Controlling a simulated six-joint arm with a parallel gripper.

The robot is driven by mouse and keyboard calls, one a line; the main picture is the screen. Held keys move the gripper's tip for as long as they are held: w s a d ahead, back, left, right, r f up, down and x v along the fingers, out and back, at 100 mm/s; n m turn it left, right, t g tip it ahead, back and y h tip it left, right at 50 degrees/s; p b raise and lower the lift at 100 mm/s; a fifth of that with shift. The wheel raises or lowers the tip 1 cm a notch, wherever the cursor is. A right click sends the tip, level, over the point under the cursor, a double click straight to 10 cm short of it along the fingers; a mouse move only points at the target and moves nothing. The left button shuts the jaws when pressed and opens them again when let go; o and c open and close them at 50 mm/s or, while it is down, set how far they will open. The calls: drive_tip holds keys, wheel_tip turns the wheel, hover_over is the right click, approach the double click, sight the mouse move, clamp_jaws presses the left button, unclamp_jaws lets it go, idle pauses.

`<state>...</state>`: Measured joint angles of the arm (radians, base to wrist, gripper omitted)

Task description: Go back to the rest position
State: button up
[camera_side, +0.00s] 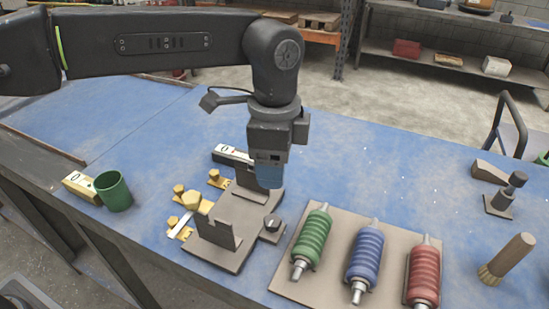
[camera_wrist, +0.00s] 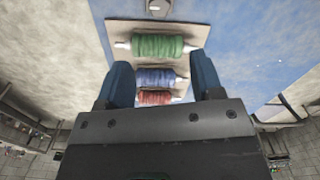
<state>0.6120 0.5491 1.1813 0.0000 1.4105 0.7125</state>
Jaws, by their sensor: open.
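My gripper (camera_side: 270,176) points down over the back part of a grey metal fixture (camera_side: 215,255) on the blue table. In the wrist view my gripper (camera_wrist: 164,80) shows two blue fingers spread wide apart, with nothing held between them. Beyond the fingers lies a light board (camera_side: 293,290) bearing a green ribbed roll (camera_side: 315,235), a blue one (camera_side: 364,256) and a red one (camera_side: 424,273). The same green (camera_wrist: 158,46), blue (camera_wrist: 157,77) and red (camera_wrist: 155,97) rolls show in the wrist view.
A green cup (camera_side: 114,192) and a yellow box (camera_side: 80,187) stand at the left. A brush (camera_side: 507,259) and a dark stand (camera_side: 502,200) are at the right.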

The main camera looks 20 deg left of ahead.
idle(0.3)
drive_tip(key=s+a+r+n+t, duration=0.1)
drive_tip(key=s+a+r+n, duration=0.15)
drive_tip(key=a, duration=0.35)
drive_tip(key=s+a+r+n+t, duration=0.1)
drive_tip(key=s+a+r+n, duration=0.15)
drive_tip(key=a, duration=0.35)
drive_tip(key=s+a+r+n+t, duration=0.1)
drive_tip(key=s+a+r+n, duration=0.15)
drive_tip(key=a, duration=0.45)
drive_tip(key=s+a+f+n+t, duration=0.2)
drive_tip(key=s+a+f+n, duration=0.4)
drive_tip(key=s+a, duration=0.3)
drive_tip(key=shift+s+a+f+n+t, duration=0.3)
drive_tip(key=shift+s+n, duration=0.55)
drive_tip(key=shift+s, duration=0.25)
